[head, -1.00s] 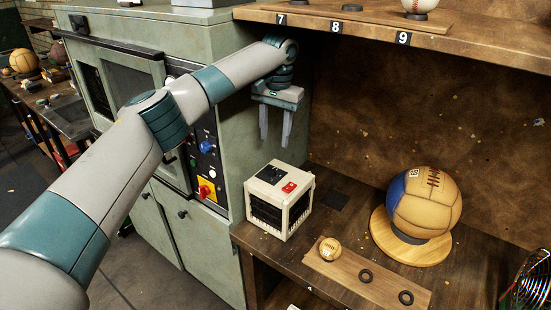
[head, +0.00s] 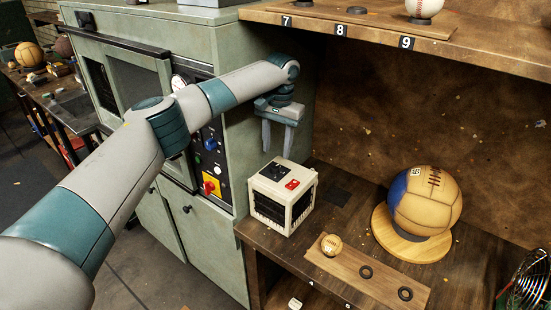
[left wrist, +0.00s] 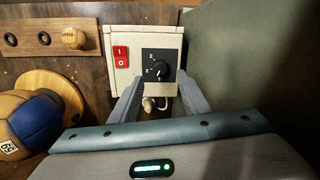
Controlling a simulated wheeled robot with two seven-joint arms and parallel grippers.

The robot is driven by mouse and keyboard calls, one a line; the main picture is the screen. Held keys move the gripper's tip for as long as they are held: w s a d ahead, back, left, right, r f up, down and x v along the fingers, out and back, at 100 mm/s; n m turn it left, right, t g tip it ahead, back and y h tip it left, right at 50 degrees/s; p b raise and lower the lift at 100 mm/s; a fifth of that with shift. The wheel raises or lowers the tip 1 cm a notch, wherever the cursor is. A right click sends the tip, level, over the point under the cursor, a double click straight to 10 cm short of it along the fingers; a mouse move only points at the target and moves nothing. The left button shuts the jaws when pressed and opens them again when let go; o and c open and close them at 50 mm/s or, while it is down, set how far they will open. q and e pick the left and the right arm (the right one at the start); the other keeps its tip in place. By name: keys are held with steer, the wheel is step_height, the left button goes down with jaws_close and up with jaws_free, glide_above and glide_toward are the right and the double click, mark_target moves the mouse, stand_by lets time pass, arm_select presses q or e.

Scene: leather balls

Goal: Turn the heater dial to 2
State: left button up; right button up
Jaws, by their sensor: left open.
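The heater (head: 283,195) is a small cream box with dark grilles, standing on the wooden bench beside the green cabinet. Its top carries a red switch (head: 292,184) and a black dial (head: 277,171). In the left wrist view the dial (left wrist: 157,70) shows as a round knob on a dark plate, with the red switch (left wrist: 121,57) to its left; its markings are too small to read. My left gripper (head: 279,152) is open and points down just above the heater's top, its fingers apart and empty. In the left wrist view the fingers (left wrist: 160,92) flank the dial's lower side. My right gripper is not in view.
A blue and tan leather ball (head: 424,201) rests on a round wooden stand to the right. A small ball (head: 331,245) sits on a wooden strip with dark rings. A numbered shelf (head: 370,22) overhangs the bench. The green cabinet (head: 238,150) stands close on the left.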

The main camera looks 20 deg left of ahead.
mark_target(275, 166)
arm_select(q)
step_height(275, 166, down, 5)
steer(key=shift+a+p, duration=0.15)
steer(key=shift+p, duration=0.7)
steer(key=shift+f, duration=0.65)
steer(key=shift+c, duration=0.4)
steer(key=c, duration=1)
